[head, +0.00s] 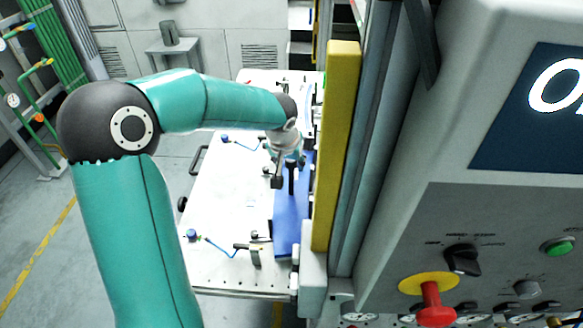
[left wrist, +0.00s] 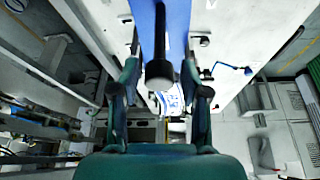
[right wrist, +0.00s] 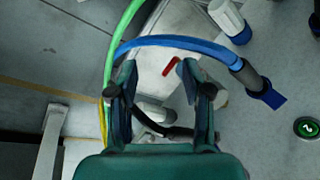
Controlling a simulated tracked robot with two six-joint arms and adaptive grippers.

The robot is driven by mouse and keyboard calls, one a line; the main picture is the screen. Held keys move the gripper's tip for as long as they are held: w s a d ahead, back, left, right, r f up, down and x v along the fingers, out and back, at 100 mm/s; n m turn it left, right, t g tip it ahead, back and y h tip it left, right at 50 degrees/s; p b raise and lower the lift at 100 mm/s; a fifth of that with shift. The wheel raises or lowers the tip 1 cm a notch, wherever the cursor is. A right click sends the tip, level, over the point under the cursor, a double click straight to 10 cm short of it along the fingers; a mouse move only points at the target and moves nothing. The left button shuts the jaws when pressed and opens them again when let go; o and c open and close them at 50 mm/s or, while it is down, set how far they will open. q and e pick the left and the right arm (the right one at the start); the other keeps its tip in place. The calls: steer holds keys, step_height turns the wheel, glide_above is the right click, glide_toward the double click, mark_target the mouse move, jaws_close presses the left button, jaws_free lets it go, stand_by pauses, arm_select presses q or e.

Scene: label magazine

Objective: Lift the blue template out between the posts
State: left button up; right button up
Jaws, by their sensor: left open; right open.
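The blue template (head: 289,222) is a long flat plate lying along the right side of a white table. In the left wrist view it runs up to the top edge (left wrist: 176,28). A black knobbed handle (head: 292,180) stands up from it. The handle's round end (left wrist: 160,74) shows between the fingers of my left gripper (left wrist: 160,92), which is open. I cannot tell whether the fingers touch the handle. In the head view this gripper (head: 284,168) is over the template. My right gripper (right wrist: 165,82) is open, away from the template. I cannot clearly pick out the posts.
The white table (head: 225,215) carries small clamps (head: 254,250) and blue-tipped parts. A yellow upright (head: 336,145) and a grey machine cabinet (head: 480,230) stand close on the right. In the right wrist view, a blue hose (right wrist: 190,45) and green hose (right wrist: 115,45) lie near the fingers.

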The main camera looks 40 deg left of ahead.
arm_select(q)
steer(key=shift+x, duration=2.55)
jaws_close()
steer(key=shift+w+r, duration=0.1)
steer(key=shift+r, duration=0.05)
steer(key=shift+r+p, duration=4.05)
steer(key=shift+r, duration=2.35)
